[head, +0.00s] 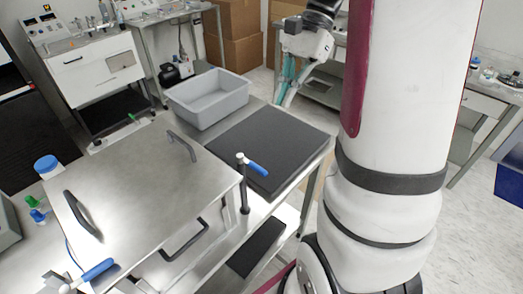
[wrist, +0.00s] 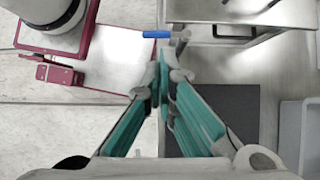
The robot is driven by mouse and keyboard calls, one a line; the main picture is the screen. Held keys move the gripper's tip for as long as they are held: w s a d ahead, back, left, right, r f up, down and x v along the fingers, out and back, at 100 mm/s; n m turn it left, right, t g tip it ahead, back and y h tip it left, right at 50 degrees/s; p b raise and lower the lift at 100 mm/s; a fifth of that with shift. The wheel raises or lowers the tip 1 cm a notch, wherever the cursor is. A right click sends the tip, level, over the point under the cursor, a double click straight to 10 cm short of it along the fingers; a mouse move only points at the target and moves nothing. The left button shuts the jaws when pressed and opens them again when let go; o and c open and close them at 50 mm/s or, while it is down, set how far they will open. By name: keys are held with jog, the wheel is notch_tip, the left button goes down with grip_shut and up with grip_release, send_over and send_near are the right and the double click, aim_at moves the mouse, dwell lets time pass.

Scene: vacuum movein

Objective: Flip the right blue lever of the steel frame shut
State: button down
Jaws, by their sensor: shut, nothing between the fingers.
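The steel frame (head: 150,190) is a big brushed-metal box with black handles, at the left and middle of the head view. Its right blue lever (head: 258,168) sits on a dark upright post at the box's right corner, and the blue grip points away from the box. In the wrist view the blue grip (wrist: 156,34) lies just beyond my fingertips, beside the post top. A second blue lever (head: 97,270) shows at the lower left. My gripper (head: 282,100) has teal fingers, shut and empty, behind the right lever in the head view. I see no contact with the lever.
A black flat pad (head: 265,140) lies on the bench right of the frame, with a grey bin (head: 208,97) behind it. The bin also shows at the wrist view's right edge (wrist: 291,130). Lab carts and cardboard boxes (head: 238,50) stand farther back.

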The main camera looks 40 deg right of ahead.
aim_at(255, 164)
jog(key=p+x, duration=0.2)
jog(key=x, duration=1.1)
jog(key=shift+a+f, duration=0.15)
jog(key=shift+f, duration=0.05)
jog(key=shift+a, duration=0.1)
jog(key=shift+s+m, duration=0.15)
jog(key=shift+m, duration=0.15)
jog(key=shift+a, duration=0.1)
